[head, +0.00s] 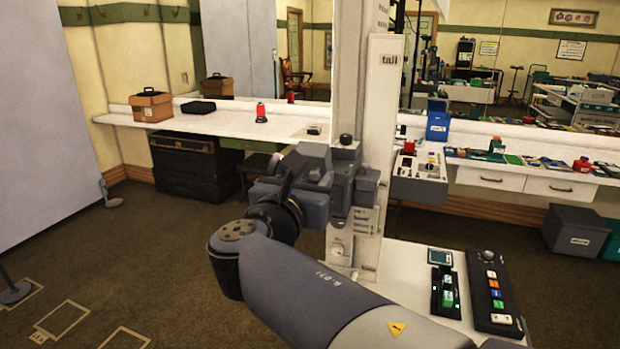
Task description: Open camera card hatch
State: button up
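No camera card hatch can be clearly made out in the head view. A tall white upright (384,115) with printed labels, one reading "tall", stands in front of me. My gripper (366,190) is at the end of my arm, close in front of the lower part of this upright. I cannot tell whether it touches it. The fingertips are dark and small and partly covered by the wrist, so their opening does not show.
A grey control box (420,180) with a red button juts out right of the upright. Below right, a white table (408,258) holds a black button panel (491,290) and a black holder (446,293) with a green item. A long counter (225,122) runs behind. Floor at left is open.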

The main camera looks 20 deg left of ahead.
jog(key=shift+c, duration=0.3)
grip_shut()
dwell(0.3)
